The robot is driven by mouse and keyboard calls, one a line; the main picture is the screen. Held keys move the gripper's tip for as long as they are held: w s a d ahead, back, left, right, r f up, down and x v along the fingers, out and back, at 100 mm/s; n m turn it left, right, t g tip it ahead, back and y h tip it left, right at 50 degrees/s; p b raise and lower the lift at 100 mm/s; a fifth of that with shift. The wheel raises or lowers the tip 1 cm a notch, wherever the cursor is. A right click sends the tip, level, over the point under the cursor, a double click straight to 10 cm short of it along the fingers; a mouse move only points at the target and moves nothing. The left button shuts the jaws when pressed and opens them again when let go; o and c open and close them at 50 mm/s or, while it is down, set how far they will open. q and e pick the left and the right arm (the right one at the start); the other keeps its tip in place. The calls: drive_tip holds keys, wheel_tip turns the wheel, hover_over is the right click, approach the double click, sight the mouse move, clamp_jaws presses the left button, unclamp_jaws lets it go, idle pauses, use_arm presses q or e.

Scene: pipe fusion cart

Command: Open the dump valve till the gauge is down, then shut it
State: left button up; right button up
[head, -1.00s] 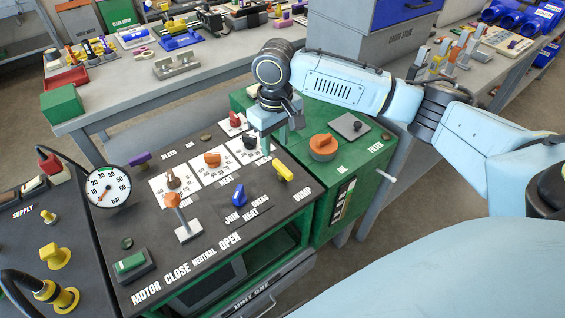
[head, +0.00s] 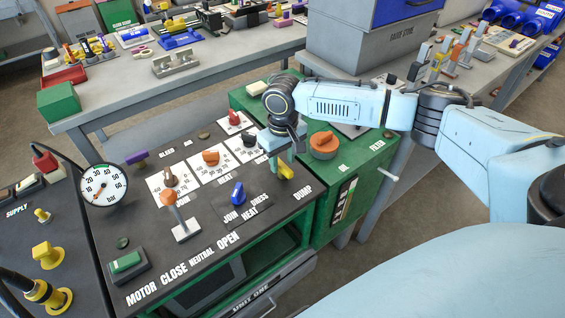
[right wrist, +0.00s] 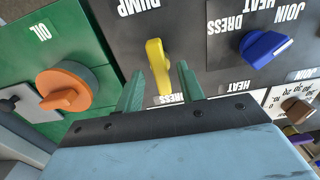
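The yellow dump valve handle (head: 286,173) is on the dark panel by the word DUMP, partly hidden by my right gripper in the head view. My right gripper (head: 281,160) is over it, fingers pointing down. In the right wrist view the yellow handle (right wrist: 157,68) stands between the two green fingers (right wrist: 158,84), with a gap on both sides. The fingers are open and do not appear to touch it. The round white gauge (head: 102,185) is at the panel's left; its small reddish needle seems to point to the lower left, its reading unclear. My left gripper is not in view.
A blue knob (head: 238,194) and an orange-topped lever (head: 171,205) are left of the dump handle. An orange knob (head: 323,145) stands on the green oil box (head: 363,165) to the right. Several dial knobs lie behind.

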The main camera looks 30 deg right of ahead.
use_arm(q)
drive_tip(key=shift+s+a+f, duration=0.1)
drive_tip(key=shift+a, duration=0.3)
use_arm(e)
drive_tip(key=shift+f, duration=0.45)
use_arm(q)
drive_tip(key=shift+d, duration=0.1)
use_arm(e)
clamp_jaws()
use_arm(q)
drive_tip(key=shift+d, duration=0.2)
use_arm(e)
drive_tip(key=shift+r, duration=0.1)
